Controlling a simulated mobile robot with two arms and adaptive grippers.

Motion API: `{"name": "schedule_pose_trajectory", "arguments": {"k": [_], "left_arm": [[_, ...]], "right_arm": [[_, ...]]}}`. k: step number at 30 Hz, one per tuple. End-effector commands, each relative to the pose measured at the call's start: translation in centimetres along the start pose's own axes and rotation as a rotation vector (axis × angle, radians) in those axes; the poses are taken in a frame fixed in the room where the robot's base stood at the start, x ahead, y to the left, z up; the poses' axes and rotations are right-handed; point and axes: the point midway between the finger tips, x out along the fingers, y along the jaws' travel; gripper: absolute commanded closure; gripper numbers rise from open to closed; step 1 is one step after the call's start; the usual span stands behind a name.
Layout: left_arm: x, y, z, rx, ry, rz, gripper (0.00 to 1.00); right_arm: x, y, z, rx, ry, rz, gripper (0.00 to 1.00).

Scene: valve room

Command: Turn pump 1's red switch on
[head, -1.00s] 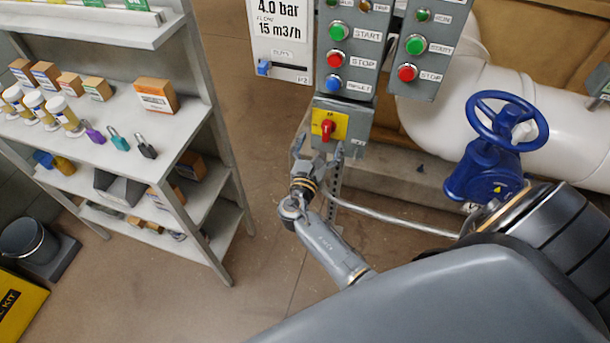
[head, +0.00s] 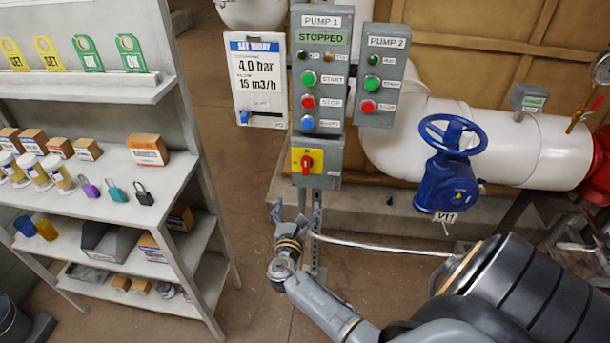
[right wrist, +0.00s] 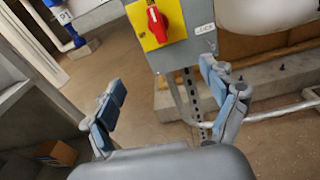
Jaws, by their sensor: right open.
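Pump 1's red switch (head: 306,163) is a rotary handle on a yellow plate (head: 297,156), on a grey box below the PUMP 1 panel (head: 320,80). The panel's display reads STOPPED. In the right wrist view the red handle (right wrist: 157,24) stands roughly upright at the top, beyond the fingers. My right gripper (head: 296,214) is open and empty, just below the switch box and apart from it. Its two spread fingers show in the right wrist view (right wrist: 168,100). My left gripper is not in view.
A grey shelf (head: 110,205) with padlocks, jars and boxes stands at the left. The PUMP 2 panel (head: 383,75) is to the right of pump 1's. A blue handwheel valve (head: 446,180) sits on a white pipe (head: 500,140). Floor between shelf and panel is clear.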

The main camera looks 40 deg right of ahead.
Motion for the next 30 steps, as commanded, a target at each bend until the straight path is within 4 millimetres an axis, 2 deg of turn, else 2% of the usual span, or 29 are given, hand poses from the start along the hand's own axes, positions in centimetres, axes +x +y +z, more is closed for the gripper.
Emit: {"name": "schedule_pose_trajectory", "arguments": {"k": [14, 30], "left_arm": [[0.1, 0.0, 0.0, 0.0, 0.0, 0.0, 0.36], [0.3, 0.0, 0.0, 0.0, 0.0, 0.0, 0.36]], "right_arm": [[-2.1, -1.2, -8.6, 0.168, 0.221, 0.013, 0.15], [-6.3, -3.5, -18.3, 0.393, 0.485, -0.046, 0.15]]}}
